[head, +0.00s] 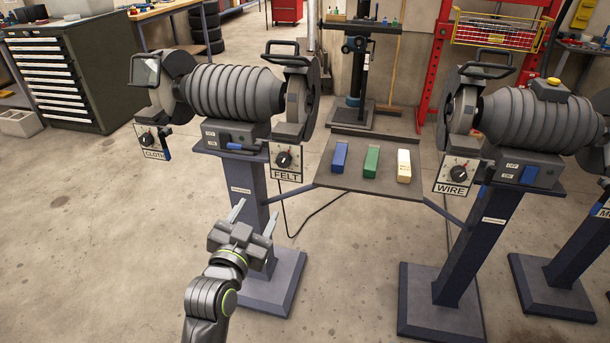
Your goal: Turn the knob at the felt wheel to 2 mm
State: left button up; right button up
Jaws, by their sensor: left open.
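The felt wheel (300,93) is at the right end of the left grinder. Below it hangs a plate marked FELT (286,189). On this plate is the round black knob (284,159) with a pale pointer line; the scale around it is too small to read. My left gripper (254,217) is below and left of the knob, in front of the grinder's post. Its two fingers point up and stand apart, with nothing between them. It is apart from the knob. My right gripper does not show.
A shelf (340,180) right of the felt plate holds blue, green and cream bars. The left grinder (235,92) stands on a post with a CLOTH knob plate (153,142) at left. A second grinder (535,122) with a WIRE plate (455,176) stands right. Floor at left is clear.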

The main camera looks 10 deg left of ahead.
pick_arm(q)
send_near(283, 162)
jog(key=w, duration=0.8)
jog(key=shift+w, duration=0.3)
jog(key=c, duration=1)
